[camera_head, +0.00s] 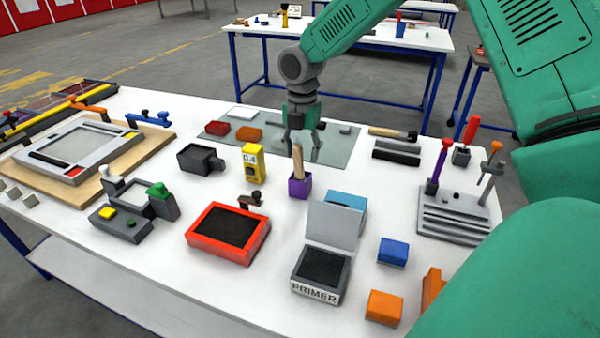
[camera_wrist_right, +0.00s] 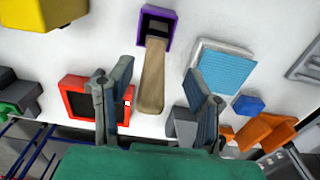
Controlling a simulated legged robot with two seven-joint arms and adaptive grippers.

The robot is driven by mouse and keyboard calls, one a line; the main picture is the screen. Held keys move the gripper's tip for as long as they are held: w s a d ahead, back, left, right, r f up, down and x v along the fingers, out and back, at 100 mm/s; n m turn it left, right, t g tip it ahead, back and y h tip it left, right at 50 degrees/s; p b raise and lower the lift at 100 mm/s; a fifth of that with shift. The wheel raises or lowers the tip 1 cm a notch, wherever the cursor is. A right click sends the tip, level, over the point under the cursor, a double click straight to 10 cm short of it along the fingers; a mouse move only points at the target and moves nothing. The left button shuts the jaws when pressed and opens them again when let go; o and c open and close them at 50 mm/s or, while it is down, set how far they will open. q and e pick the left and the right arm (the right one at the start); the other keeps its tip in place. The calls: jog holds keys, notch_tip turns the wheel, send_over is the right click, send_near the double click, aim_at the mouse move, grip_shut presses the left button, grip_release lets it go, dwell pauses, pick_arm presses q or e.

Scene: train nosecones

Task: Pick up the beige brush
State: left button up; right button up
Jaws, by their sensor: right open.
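A beige brush handle (camera_head: 297,160) stands upright, slightly tilted, in a small purple cup (camera_head: 299,187) at the middle of the white table. The cup hides its lower end. In the right wrist view the beige handle (camera_wrist_right: 153,80) sticks out of the purple cup (camera_wrist_right: 157,24) and shows between my fingers. My right gripper (camera_head: 302,150) points down just behind and above the handle in the head view. It is open and empty, and its two fingers (camera_wrist_right: 158,85) stand either side of the handle in the wrist view. My left gripper is not in view.
A yellow box (camera_head: 254,162) stands left of the cup, and an open primer box (camera_head: 321,270) and blue pad (camera_head: 346,200) stand in front. A red-rimmed tray (camera_head: 228,232) is front left. A beige-handled brush with a dark head (camera_head: 392,134) lies back right.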

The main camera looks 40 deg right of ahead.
aim_at(300, 178)
jog(key=f, duration=0.4)
jog(key=shift+w+a+f, duration=0.15)
jog(key=shift+w+f, duration=0.15)
jog(key=shift+w, duration=0.05)
jog(key=shift+s, duration=0.1)
grip_shut()
